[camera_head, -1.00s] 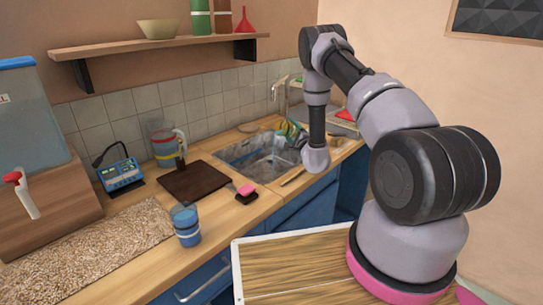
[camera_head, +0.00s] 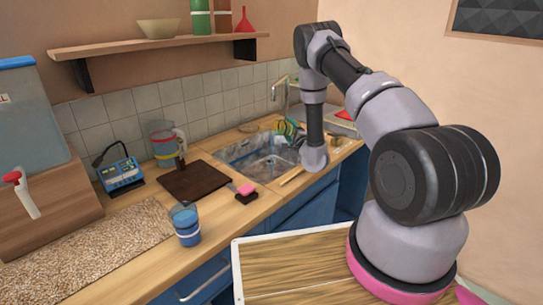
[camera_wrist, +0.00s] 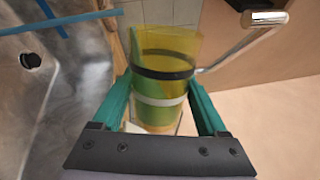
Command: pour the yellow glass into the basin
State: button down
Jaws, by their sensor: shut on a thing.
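The yellow glass (camera_wrist: 165,62) is see-through, with a black band and a white band. In the wrist view it sits between the two teal fingers of my gripper (camera_wrist: 160,105), which is shut on it. What it holds is not clear there. The basin (camera_head: 240,154) is the metal sink set in the counter; its grey surface also fills the left of the wrist view (camera_wrist: 38,105). In the head view my gripper (camera_head: 290,130) is at the basin's right back part, partly hidden by my arm.
A faucet (camera_head: 286,92) stands behind the basin. A blue-banded glass (camera_head: 185,223), a dark board (camera_head: 192,179), a pink-topped sponge (camera_head: 246,191) and a jug (camera_head: 165,143) stand or lie to the left. A shelf (camera_head: 150,47) hangs above.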

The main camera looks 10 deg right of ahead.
jog(key=shift+s+a+f+n, duration=0.1)
jog(key=shift+a+n, duration=0.05)
jog(key=shift+n, duration=0.4)
jog(key=shift+a+f+n, duration=0.1)
jog(key=shift+a+n, duration=0.05)
jog(key=shift+n, duration=0.4)
dwell(0.4)
jog(key=shift+r+n+y, duration=0.1)
jog(key=shift+n+y, duration=0.2)
jog(key=shift+y, duration=0.1)
